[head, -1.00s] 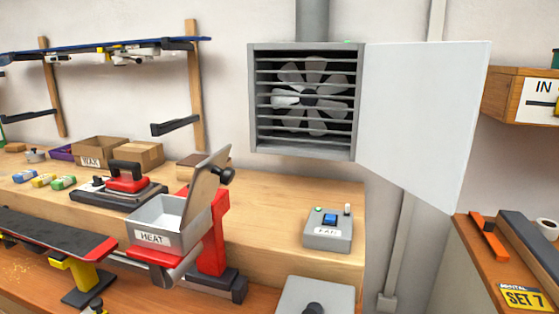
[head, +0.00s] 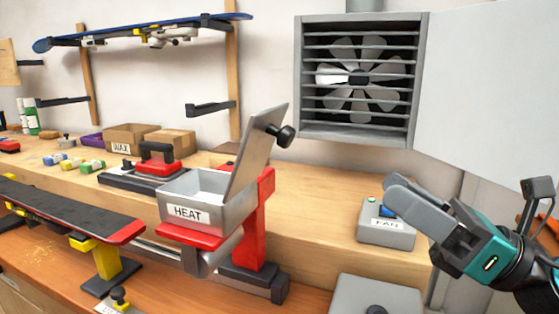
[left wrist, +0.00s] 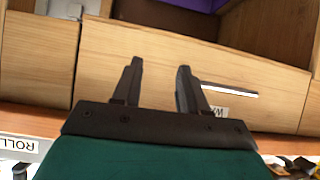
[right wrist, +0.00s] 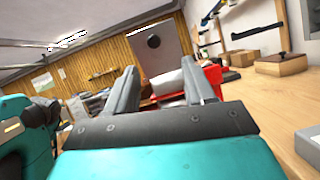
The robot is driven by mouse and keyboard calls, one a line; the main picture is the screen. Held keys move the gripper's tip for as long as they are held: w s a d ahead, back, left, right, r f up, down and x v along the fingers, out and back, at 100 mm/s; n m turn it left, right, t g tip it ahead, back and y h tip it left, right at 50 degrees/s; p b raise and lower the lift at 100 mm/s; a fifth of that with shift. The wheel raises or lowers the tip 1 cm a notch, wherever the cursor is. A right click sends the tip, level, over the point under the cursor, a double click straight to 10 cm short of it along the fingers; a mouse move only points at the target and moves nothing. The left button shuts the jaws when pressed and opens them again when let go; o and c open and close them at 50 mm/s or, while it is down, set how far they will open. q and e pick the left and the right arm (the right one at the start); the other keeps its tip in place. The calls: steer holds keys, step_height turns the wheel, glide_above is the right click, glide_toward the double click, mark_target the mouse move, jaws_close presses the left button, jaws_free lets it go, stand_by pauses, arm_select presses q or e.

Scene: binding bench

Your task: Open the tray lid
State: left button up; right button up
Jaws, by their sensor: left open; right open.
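The grey metal tray labelled HEAT (head: 190,212) sits on a red stand at the bench front. Its lid (head: 258,150) stands raised, leaning back to the right, with a black knob (head: 281,136) on its outer face. The tray's inside shows bare. In the right wrist view the lid (right wrist: 168,62) rises beyond my fingers. My right gripper (head: 398,190) is at the right, apart from the lid, and overlaps the fan switch box in the head view. It is open and empty. My left gripper (left wrist: 157,72) is open and empty before wooden fronts, outside the head view.
The FAN switch box (head: 388,226) lies close to my right gripper in the picture. A grey box (head: 350,290) with a black knob is at the bottom. Bare bench lies right of the tray.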

steer(key=n+g, duration=0.1)
steer(key=n, duration=0.1)
steer(key=p, duration=0.2)
glide_toward(292, 137)
steer(key=shift+n, duration=0.3)
steer(key=p+x, duration=0.2)
steer(key=x, duration=0.5)
steer(key=shift+w+d+r, duration=0.1)
steer(key=shift+w, duration=0.05)
steer(key=shift+w+a+r+p, duration=0.15)
steer(key=shift+a+p, duration=0.15)
steer(key=shift+a, duration=0.3)
arm_select(q)
steer(key=shift+s+a+r, duration=0.2)
steer(key=shift+a+r, duration=0.2)
steer(key=shift+r, duration=0.15)
steer(key=shift+s+a+r, duration=0.2)
steer(key=shift+a+r, duration=0.2)
steer(key=shift+r, duration=0.1)
steer(key=shift+f, duration=0.1)
steer(key=shift+y, duration=0.3)
arm_select(e)
steer(key=shift+c, duration=0.2)
steer(key=c, duration=0.6)
arm_select(q)
steer(key=shift+r, duration=0.2)
arm_select(e)
jaws_close()
